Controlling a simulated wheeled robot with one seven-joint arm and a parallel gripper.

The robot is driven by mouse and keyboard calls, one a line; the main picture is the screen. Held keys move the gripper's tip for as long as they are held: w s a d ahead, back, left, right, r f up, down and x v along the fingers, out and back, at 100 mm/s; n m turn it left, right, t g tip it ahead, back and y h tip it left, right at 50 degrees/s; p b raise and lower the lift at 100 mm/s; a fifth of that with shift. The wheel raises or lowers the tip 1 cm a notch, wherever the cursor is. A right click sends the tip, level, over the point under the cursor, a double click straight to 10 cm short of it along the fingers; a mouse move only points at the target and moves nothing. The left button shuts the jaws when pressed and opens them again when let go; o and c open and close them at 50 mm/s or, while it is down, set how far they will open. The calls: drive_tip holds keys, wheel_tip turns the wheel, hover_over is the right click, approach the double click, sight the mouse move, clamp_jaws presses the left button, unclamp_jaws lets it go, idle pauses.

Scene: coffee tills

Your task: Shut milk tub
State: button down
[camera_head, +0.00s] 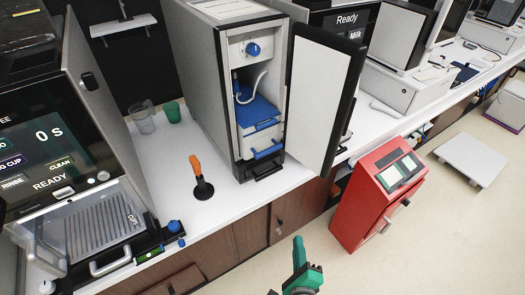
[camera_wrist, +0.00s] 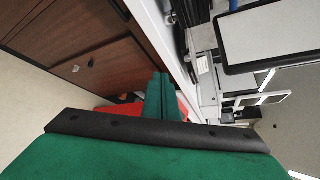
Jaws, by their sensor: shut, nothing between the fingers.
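The milk tub (camera_head: 262,143) is a pale box with a blue lid and blue front handle, in the lower part of a tall grey milk cooler (camera_head: 212,85) on the counter. A clear hose runs down to the blue lid. The cooler door (camera_head: 315,105) is swung wide open to the right. I cannot tell whether the tub is fully pushed in. My gripper (camera_head: 298,242) is green, shut and empty, in front of the counter and below the cooler, apart from both. Its fingers (camera_wrist: 160,97) also show in the wrist view.
A red cabinet (camera_head: 370,200) stands on the floor right of my gripper. An orange-handled tamper (camera_head: 200,180) and two cups, one green (camera_head: 172,112), stand on the counter left of the cooler. A coffee machine (camera_head: 70,150) is at the left. Wooden cupboards (camera_head: 240,235) lie under the counter.

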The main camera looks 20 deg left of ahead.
drive_tip(key=w+a+r+m+y, duration=0.4)
drive_tip(key=w+r+y, duration=0.1)
drive_tip(key=w+r, duration=0.45)
drive_tip(key=m+g+y, duration=0.2)
drive_tip(key=g+y, duration=0.1)
drive_tip(key=y, duration=0.2)
approach(257, 137)
drive_tip(key=x, duration=0.6)
drive_tip(key=shift+w+d, duration=0.1)
drive_tip(key=shift+a, duration=0.3)
drive_tip(key=shift+w, duration=0.1)
